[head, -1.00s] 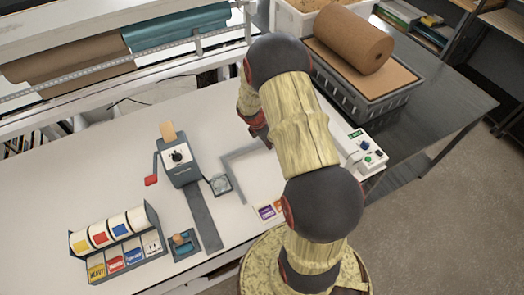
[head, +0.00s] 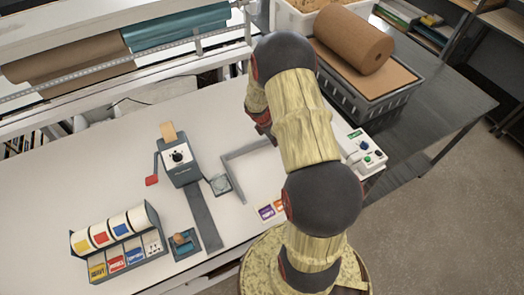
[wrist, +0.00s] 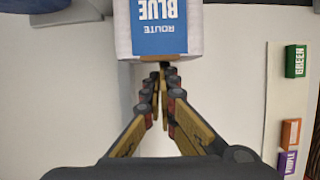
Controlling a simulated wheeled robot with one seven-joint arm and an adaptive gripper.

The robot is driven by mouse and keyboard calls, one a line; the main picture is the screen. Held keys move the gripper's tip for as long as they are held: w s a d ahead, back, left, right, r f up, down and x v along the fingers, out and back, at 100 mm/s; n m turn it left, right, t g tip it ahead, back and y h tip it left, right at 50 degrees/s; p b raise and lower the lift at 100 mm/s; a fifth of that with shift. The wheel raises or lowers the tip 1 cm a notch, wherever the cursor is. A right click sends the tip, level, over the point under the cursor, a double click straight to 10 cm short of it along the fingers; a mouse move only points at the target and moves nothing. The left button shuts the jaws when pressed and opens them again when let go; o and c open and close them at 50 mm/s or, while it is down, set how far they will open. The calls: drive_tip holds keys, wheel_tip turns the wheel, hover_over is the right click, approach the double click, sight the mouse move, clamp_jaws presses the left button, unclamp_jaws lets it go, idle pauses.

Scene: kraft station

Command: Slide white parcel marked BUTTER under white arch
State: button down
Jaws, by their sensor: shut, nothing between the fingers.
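In the wrist view a white parcel (wrist: 190,38) with a blue label reading ROUTE BLUE, upside down, is at the top centre. No BUTTER marking can be read in either view. My gripper (wrist: 160,72) is shut and empty, its fingertips close together at the parcel's near edge. I cannot tell whether they touch it. In the head view my arm hides the parcel and the fingertips. I cannot make out a white arch for certain.
A grey angled rail (head: 229,168) lies on the white table (head: 110,165). A dial device with a red handle (head: 178,157) stands left of it. A label dispenser (head: 117,234) is front left. Green (wrist: 296,61), orange (wrist: 290,133) and purple (wrist: 287,162) tags line the wrist view's right.

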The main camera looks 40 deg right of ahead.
drive_tip(key=shift+s+d, duration=0.1)
drive_tip(key=shift+d, duration=0.35)
drive_tip(key=shift+s+d, duration=0.15)
drive_tip(key=shift+d, duration=0.15)
drive_tip(key=shift+w+a, duration=0.2)
drive_tip(key=shift+a, duration=0.3)
drive_tip(key=shift+w+a, duration=0.15)
drive_tip(key=shift+a, duration=0.35)
drive_tip(key=s+d+p+v, duration=0.1)
drive_tip(key=p+v, duration=0.7)
drive_tip(key=v, duration=0.2)
drive_tip(key=shift+w+d+r, duration=0.15)
drive_tip(key=shift+w+r, duration=0.1)
drive_tip(key=shift+r, duration=0.05)
